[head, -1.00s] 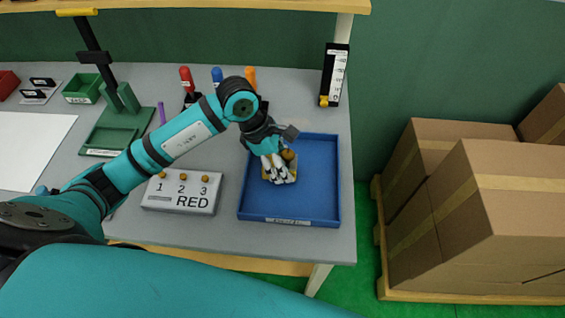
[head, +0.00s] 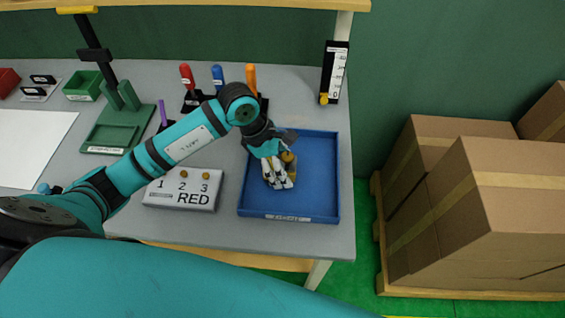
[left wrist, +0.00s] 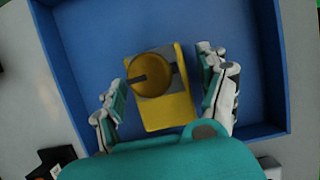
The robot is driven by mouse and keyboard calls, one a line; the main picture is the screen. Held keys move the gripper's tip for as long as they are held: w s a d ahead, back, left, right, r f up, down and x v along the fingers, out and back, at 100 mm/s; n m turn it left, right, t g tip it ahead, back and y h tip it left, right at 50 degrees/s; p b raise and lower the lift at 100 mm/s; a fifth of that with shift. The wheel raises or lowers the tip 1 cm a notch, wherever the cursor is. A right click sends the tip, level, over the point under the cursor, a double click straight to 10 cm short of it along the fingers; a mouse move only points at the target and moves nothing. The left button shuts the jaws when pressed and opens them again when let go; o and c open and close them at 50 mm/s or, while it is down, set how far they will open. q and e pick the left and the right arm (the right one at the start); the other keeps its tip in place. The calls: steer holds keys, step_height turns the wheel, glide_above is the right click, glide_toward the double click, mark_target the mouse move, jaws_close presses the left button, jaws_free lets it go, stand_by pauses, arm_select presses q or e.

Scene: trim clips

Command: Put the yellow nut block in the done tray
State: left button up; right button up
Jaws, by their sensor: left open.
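The blue done tray (head: 246,200) lies at the right end of the grey bench, its label on the front edge. The yellow nut block (left wrist: 168,112), with a round brass-coloured knob and a dark bar, rests on the tray floor in the left wrist view. In the head view only bits of the block (head: 289,158) show behind my fingers. My left gripper (head: 279,174) is low inside the tray. Its fingers are spread on both sides of the block, with gaps in the left wrist view (left wrist: 162,85). My right gripper is out of view.
A grey RED block (head: 183,199) with knobs stands left of the tray. Red, blue and orange-handled tools (head: 218,77) stand behind. A black gauge (head: 334,75) stands at the back right. Cardboard boxes (head: 480,200) stand beyond the bench's right edge.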

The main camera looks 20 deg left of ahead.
arm_select(q)
steer(key=b+v, duration=0.2)
steer(key=v, duration=0.8)
steer(key=shift+a+r, duration=0.2)
steer(key=shift+r, duration=0.1)
steer(key=shift+s+a+r, duration=0.1)
steer(key=shift+a+r, duration=0.1)
steer(key=shift+r, duration=0.45)
